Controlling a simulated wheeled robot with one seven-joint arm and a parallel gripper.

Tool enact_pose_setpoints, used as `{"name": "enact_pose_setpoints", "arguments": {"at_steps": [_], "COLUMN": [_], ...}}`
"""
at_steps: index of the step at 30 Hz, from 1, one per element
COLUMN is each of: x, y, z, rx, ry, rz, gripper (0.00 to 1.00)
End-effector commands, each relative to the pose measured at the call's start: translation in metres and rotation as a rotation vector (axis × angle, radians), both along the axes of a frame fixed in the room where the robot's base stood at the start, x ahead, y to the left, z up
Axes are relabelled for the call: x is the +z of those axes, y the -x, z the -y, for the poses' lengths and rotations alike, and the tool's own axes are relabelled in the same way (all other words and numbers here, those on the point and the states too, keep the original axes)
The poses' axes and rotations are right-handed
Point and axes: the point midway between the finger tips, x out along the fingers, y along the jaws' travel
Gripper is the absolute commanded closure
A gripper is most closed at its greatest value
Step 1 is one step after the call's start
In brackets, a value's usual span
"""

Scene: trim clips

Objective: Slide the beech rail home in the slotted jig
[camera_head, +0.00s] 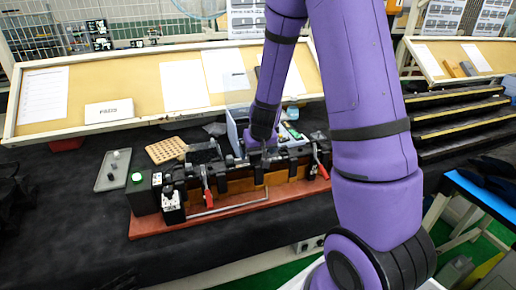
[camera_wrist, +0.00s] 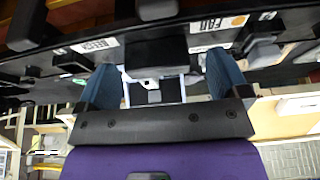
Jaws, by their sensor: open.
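The slotted jig is a long black fixture (camera_head: 213,184) on a red-brown board, with red-handled clamps along its front. A brown wooden strip (camera_head: 276,178) shows between its black blocks; I cannot tell whether it is the beech rail or how far it is seated. My gripper (camera_head: 262,147) points down at the middle of the jig, partly hidden behind my arm's end. In the wrist view my gripper (camera_wrist: 162,64) has its two blue fingers wide apart. A black block (camera_wrist: 157,54) with a small pale part lies beyond the gap, and nothing is clearly held.
A grey tray (camera_head: 113,170) and a perforated tan block (camera_head: 166,150) lie left of the jig. A pale box (camera_head: 237,118) stands behind it. A tilted board with papers (camera_head: 138,82) runs along the back. Dark cloth in front is clear.

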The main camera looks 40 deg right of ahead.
Motion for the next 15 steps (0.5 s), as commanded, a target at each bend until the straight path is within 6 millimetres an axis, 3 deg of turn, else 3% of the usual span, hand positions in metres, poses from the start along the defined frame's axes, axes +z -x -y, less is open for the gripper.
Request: {"name": "enact_pose_setpoints", "arguments": {"at_steps": [15], "x": [0.037], "y": [0.014], "z": [-0.005], "rx": [0.004], "ry": [0.002], "rz": [0.002], "gripper": [0.07]}}
